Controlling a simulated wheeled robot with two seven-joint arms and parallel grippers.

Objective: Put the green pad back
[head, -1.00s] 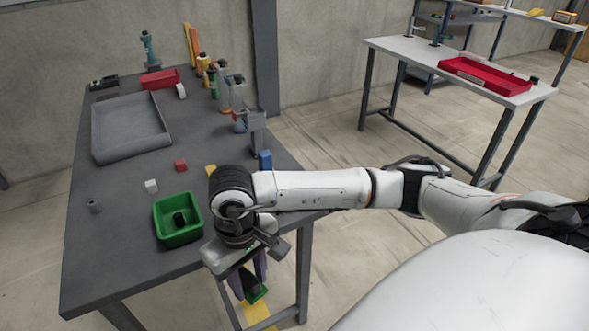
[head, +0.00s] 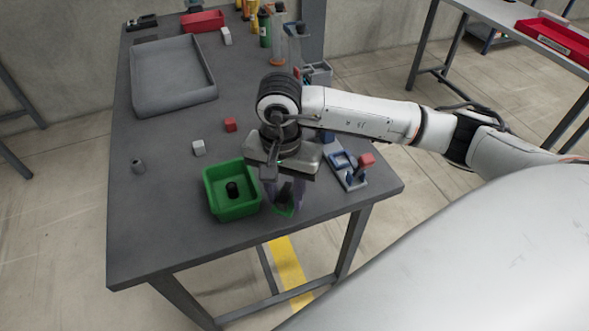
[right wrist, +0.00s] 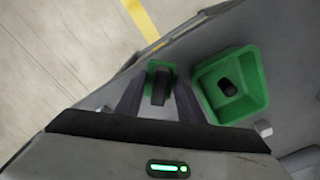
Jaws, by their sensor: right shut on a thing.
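The green pad (head: 284,211) has a dark grip on top, which shows between my fingers in the right wrist view (right wrist: 160,86). My right gripper (head: 284,192) is shut on that grip. It holds the pad near the table's front edge, just right of the green bin (head: 213,193). Whether the pad touches the tabletop I cannot tell. The bin holds a small black cylinder (head: 232,190) and also shows in the right wrist view (right wrist: 255,65). My left gripper is not in view.
A fixture with a blue frame (head: 343,162) and a red block (head: 366,159) stands right of my gripper. White (head: 199,148) and red (head: 230,125) cubes and a grey piece (head: 138,166) lie nearby. A grey tray (head: 142,99) is farther back. The front left tabletop is clear.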

